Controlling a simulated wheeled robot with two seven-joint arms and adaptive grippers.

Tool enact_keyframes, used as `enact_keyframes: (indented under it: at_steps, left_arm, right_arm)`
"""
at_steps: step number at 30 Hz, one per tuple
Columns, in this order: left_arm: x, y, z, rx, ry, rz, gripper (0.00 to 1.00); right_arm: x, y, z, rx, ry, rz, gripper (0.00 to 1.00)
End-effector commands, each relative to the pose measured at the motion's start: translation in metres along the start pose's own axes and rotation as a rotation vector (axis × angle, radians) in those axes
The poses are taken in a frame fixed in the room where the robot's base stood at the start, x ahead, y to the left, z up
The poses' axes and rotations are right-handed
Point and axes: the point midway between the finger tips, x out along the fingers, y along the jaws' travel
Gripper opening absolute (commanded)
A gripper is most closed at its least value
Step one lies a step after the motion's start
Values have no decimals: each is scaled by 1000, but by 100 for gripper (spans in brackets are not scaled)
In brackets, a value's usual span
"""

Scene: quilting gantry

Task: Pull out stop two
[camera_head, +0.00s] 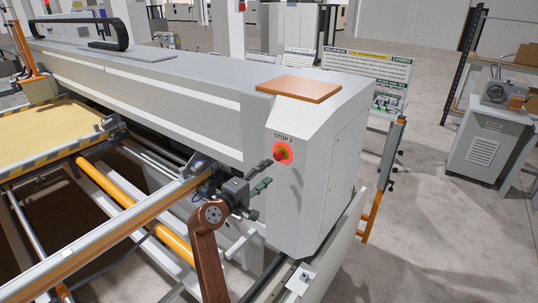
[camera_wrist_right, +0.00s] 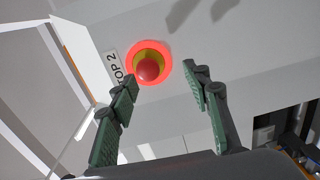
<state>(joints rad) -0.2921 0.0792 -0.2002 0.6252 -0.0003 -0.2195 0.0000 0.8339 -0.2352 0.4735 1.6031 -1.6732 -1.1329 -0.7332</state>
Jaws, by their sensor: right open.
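The stop two button (camera_head: 283,152) is a red round knob on the end face of the grey gantry housing, under a label reading STOP 2. In the right wrist view the red knob (camera_wrist_right: 150,70) sits on a yellow base with a glowing red ring around it. My right gripper (camera_head: 263,175) is just below and left of the button in the head view, apart from it. In the right wrist view its two green-padded fingers (camera_wrist_right: 164,88) are spread wide and empty, with the knob beyond their tips. My left gripper is in neither view.
The gantry housing (camera_head: 180,90) runs back to the upper left, with an orange plate (camera_head: 299,89) on top. Frame rails and a yellow roller (camera_head: 165,235) lie below left of my right arm. An orange-based post (camera_head: 384,165) stands right of the housing.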

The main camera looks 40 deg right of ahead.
Motion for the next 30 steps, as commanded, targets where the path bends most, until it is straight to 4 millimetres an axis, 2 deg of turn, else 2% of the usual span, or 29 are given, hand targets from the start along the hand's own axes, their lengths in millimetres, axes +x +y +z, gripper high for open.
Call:
enact_keyframes:
  at_steps: [2,5,8,12,19,24,30]
  left_arm:
    - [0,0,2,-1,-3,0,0]
    - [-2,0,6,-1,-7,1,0]
    - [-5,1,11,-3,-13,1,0]
    - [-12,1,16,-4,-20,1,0]
    - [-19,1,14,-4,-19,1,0]
    - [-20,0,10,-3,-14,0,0]
    - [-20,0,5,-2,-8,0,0]
  right_arm:
    - [-6,13,-6,-15,-3,16,44]
    - [-6,20,-9,-27,-5,26,44]
    - [3,22,-10,-28,-4,28,44]
    - [25,24,-11,-29,-3,28,44]
    - [57,24,-10,-26,-3,27,44]
    - [67,22,-9,-26,-3,27,44]
    - [68,22,-8,-26,-4,26,44]
